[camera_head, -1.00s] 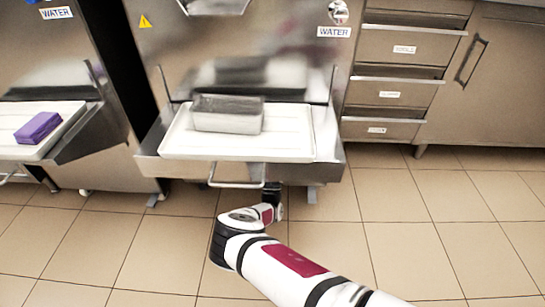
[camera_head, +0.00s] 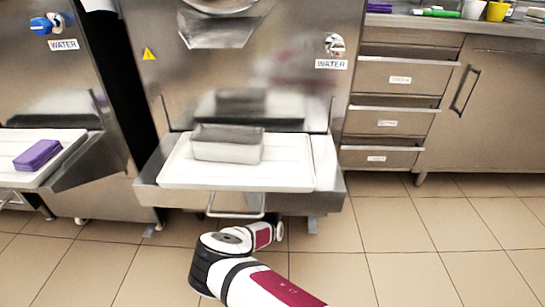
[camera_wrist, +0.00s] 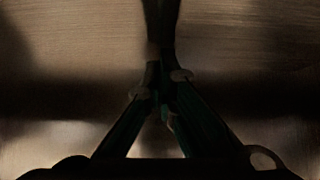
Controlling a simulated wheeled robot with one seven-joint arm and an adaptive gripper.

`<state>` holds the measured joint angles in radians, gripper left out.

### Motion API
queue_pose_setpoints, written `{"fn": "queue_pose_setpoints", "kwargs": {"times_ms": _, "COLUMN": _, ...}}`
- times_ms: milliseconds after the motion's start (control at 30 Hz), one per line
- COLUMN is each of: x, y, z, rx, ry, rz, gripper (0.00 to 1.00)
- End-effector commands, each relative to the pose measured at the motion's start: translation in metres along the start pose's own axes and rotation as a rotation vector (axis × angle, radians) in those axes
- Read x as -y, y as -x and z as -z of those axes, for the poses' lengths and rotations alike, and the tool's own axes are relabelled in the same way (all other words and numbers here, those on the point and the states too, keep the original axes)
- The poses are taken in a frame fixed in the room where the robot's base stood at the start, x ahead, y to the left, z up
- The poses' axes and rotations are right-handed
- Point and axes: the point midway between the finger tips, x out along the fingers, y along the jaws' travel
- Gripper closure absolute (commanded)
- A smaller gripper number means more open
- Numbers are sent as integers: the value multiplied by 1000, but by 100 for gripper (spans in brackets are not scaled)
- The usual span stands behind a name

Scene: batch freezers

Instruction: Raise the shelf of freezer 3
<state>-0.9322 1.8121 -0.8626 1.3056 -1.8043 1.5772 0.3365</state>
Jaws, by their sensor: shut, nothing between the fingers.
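The freezer (camera_head: 285,70) ahead of me is a steel machine with a fold-out steel shelf (camera_head: 325,198) at its front. No number shows on it. A wire handle (camera_head: 236,216) hangs at the shelf's front edge. The shelf bears a white tray (camera_head: 290,178) with a steel pan (camera_head: 228,150) on it. My arm reaches in low beneath the shelf's front, and my gripper is hidden there in the head view. In the wrist view my gripper (camera_wrist: 164,76) is shut and empty, its fingertips together before a dark, blurred metal surface.
A second freezer (camera_head: 65,85) stands at left, its shelf holding a white tray (camera_head: 65,153) with a purple block (camera_head: 38,155). Steel drawers (camera_head: 395,77) and a counter stand at right. The tiled floor (camera_head: 440,235) in front is clear.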

Motion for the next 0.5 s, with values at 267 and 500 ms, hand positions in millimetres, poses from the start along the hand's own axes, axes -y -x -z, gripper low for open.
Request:
{"fn": "queue_pose_setpoints", "kwargs": {"times_ms": 267, "x": -1, "y": -28, "z": -27, "rx": 3, "ry": -2, "rz": -1, "gripper": 100}}
{"fn": "queue_pose_setpoints", "kwargs": {"times_ms": 500, "x": -1, "y": -52, "z": -52, "rx": 5, "ry": -2, "rz": -2, "gripper": 100}}
